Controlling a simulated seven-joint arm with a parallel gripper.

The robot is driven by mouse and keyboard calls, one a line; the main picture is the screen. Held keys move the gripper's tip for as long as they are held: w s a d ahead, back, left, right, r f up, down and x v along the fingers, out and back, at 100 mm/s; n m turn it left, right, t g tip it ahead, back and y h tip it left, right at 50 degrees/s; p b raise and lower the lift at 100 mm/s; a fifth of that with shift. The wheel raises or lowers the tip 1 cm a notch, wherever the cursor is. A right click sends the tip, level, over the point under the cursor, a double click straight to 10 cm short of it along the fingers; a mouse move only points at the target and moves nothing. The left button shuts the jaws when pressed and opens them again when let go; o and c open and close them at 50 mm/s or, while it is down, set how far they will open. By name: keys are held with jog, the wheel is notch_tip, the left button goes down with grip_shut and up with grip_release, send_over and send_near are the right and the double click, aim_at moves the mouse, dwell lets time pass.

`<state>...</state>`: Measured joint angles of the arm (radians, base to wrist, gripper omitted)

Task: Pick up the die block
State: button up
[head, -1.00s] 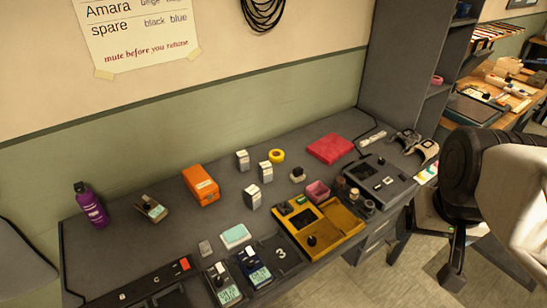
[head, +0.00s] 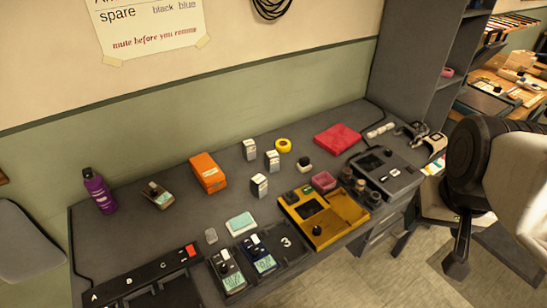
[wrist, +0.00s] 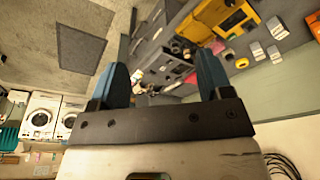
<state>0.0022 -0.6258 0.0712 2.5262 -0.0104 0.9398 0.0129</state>
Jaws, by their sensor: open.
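Three small white-and-grey upright blocks stand mid-table in the head view: a back block (head: 249,150), a middle block (head: 272,160) and a front block (head: 259,186). No die markings are readable, so I cannot tell which is the die block. My gripper (wrist: 162,68) shows in the wrist view with two blue fingers wide apart and nothing between them. It is away from the blocks, which appear small at the upper right there.
A purple bottle (head: 99,190) stands at left. Handheld devices line the front edge.

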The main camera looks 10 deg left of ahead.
jog(key=w+a+f+n, duration=0.25)
jog(key=w+a, duration=0.45)
jog(key=w, duration=0.4)
jog(key=n+g, duration=0.3)
jog(key=n, duration=0.6)
send_over(259, 179)
jog(key=f, duration=1.8)
jog(key=shift+d+f, duration=0.3)
jog(key=shift+f, duration=0.05)
jog(key=shift+a+f, duration=0.2)
jog(key=shift+a, duration=0.1)
jog(key=shift+f, duration=0.1)
jog(key=shift+f, duration=1.2)
jog(key=shift+f, duration=0.1)
jog(key=shift+w+a+f, duration=0.1)
jog(key=shift+w+f, duration=0.05)
jog(key=shift+f, duration=2.35)
